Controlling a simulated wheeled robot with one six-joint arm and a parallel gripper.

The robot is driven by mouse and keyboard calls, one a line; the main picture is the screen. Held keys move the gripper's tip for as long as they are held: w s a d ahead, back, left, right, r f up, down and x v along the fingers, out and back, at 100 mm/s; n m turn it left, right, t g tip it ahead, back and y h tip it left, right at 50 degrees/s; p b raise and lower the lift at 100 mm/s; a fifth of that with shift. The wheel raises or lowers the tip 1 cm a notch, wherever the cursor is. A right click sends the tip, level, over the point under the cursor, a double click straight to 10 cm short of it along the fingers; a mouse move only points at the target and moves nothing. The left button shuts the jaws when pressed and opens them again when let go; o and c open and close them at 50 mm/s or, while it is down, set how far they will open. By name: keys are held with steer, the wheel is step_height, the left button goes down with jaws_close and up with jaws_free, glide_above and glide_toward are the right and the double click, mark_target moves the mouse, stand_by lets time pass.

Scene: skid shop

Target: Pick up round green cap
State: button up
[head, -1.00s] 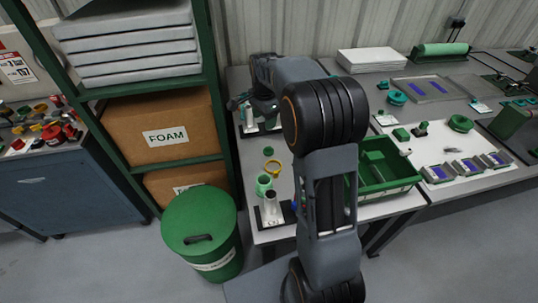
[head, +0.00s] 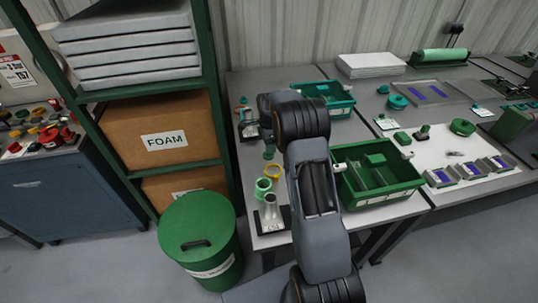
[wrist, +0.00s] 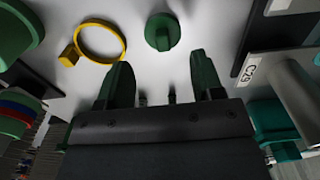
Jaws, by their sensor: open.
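The round green cap (wrist: 163,32) with a raised grip bar sits on the white bench top in the wrist view. It also shows in the head view as a small dark green disc (head: 269,153) just below my wrist. My gripper (wrist: 164,78) is open and empty, its two green fingers spread apart. In the wrist view the cap lies beyond the fingertips, roughly centred between them and not touching them. In the head view my arm reaches over the bench and the fingers are hard to make out.
A yellow ring (wrist: 101,40) with a tab lies left of the cap. A green cylinder (head: 263,188) and a grey tube (head: 270,210) stand nearer the bench front. A green divided bin (head: 413,180) is to the right, a teal bin (head: 339,106) behind. A "C29" plate (wrist: 253,70) lies close by.

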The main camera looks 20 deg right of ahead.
steer(key=shift+w+f, duration=0.2)
steer(key=shift+f, duration=2.5)
steer(key=shift+c, duration=0.3)
steer(key=c, duration=0.6)
